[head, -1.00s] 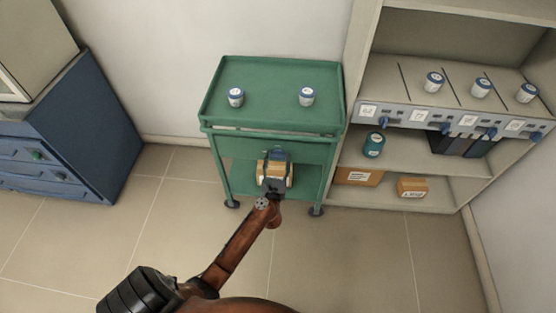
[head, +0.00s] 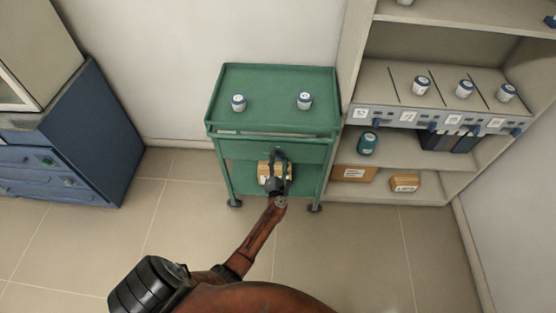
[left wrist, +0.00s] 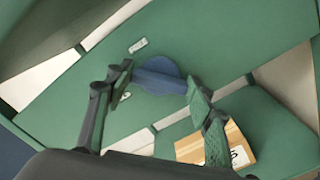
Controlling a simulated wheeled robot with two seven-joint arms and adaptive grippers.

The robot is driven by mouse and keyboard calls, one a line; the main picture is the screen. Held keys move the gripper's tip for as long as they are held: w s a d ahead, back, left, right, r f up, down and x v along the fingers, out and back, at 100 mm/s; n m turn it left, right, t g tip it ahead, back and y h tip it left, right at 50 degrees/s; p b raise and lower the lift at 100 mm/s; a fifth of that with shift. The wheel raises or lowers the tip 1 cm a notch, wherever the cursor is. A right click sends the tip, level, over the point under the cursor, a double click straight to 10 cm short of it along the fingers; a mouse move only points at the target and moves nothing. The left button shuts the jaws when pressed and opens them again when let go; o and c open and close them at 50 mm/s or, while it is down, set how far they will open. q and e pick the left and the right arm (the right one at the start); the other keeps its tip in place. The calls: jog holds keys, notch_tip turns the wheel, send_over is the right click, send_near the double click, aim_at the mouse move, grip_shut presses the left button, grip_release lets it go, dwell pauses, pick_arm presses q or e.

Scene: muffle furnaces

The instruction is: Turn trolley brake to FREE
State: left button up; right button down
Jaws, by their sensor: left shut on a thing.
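The green trolley (head: 272,125) stands against the wall, its top tray carrying two small jars. Its brake knob, a blue handle (left wrist: 158,78), shows on the green front panel in the left wrist view. My left gripper (head: 279,158) is at the front of the trolley, and its fingers (left wrist: 162,88) are on both sides of the blue handle, shut on it. Two small pale labels (left wrist: 138,46) sit on the panel near the handle; their text is too small to read. In the head view the gripper hides the handle. My right gripper is not in view.
A cardboard box (head: 264,170) lies on the trolley's lower shelf, behind the gripper. A shelf unit (head: 346,120) with jars and boxes stands close on the right. A blue cabinet (head: 90,135) stands at left. The floor (head: 340,250) in front is clear.

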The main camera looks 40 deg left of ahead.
pick_arm(q)
jog(key=m, duration=0.1)
jog(key=m+p, duration=0.1)
jog(key=m, duration=0.2)
jog(key=shift+w+d+r+m+p, duration=0.2)
jog(key=shift+w+d+m+p, duration=0.1)
jog(key=shift+m+p, duration=0.1)
jog(key=shift+f+m+p, duration=0.15)
jog(key=shift+m+p, duration=0.3)
jog(key=shift+m, duration=1.15)
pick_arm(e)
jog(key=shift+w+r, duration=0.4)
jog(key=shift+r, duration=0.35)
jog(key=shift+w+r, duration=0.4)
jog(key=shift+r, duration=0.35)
pick_arm(q)
jog(key=shift+m, duration=0.3)
jog(key=o, duration=0.9)
jog(key=shift+c, duration=0.2)
jog(key=o, duration=0.3)
jog(key=shift+s+a+f, duration=0.15)
jog(key=shift+a, duration=0.05)
jog(key=shift+d, duration=0.1)
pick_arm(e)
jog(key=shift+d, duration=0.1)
